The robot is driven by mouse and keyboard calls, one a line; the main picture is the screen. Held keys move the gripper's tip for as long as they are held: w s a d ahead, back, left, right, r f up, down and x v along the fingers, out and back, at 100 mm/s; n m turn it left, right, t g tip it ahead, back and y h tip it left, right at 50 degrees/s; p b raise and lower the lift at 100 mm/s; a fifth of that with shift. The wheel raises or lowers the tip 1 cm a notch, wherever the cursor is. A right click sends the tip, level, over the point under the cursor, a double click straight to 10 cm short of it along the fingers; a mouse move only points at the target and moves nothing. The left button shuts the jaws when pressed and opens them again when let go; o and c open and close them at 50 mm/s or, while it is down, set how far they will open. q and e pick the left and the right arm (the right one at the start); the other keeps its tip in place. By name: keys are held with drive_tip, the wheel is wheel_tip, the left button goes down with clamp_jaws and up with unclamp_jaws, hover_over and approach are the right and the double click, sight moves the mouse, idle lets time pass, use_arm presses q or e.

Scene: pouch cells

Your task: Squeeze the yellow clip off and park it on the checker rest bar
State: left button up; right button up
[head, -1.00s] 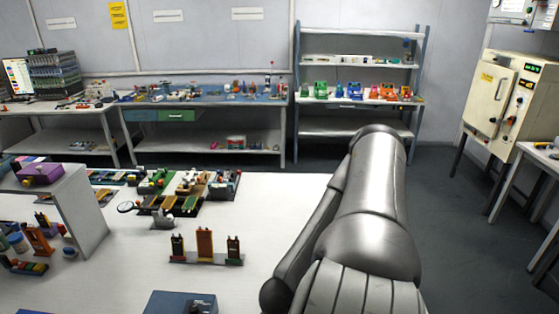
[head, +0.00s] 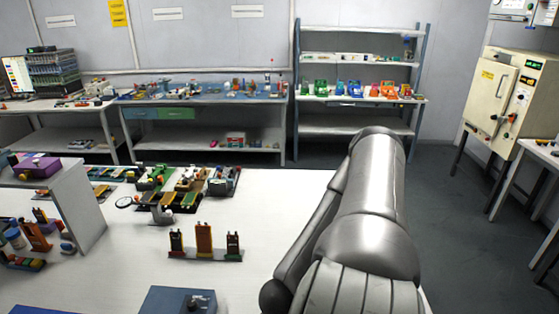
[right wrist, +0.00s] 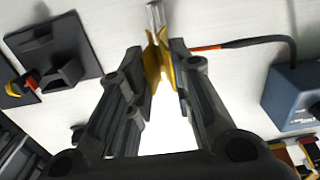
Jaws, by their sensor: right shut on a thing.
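In the right wrist view, the yellow clip (right wrist: 152,68) is between the fingertips of my right gripper (right wrist: 160,68), with yellow plates showing on the inner side of both fingers. A silver rod-like piece (right wrist: 154,15) stands just beyond the clip; I cannot tell whether they touch. A blue-grey box (right wrist: 296,97) at the right has a black cable with an orange end reaching to near the right fingertip. A blue box, maybe the checker, also shows at the bottom of the head view (head: 170,300). I cannot make out the rest bar. My left gripper is not in view.
A dark holder (right wrist: 60,45) and a small yellow-red piece (right wrist: 24,84) lie left of my right gripper. In the head view, a stand with three upright pieces (head: 204,240) is on the white table (head: 270,200). My right arm covers the table's right side.

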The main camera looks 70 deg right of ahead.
drive_tip(key=shift+f, duration=0.25)
drive_tip(key=shift+f+b, duration=0.65)
drive_tip(key=shift+b, duration=0.15)
drive_tip(key=o, duration=1)
drive_tip(key=shift+o, duration=0.2)
drive_tip(key=shift+o, duration=1.4)
drive_tip(key=shift+r, duration=0.15)
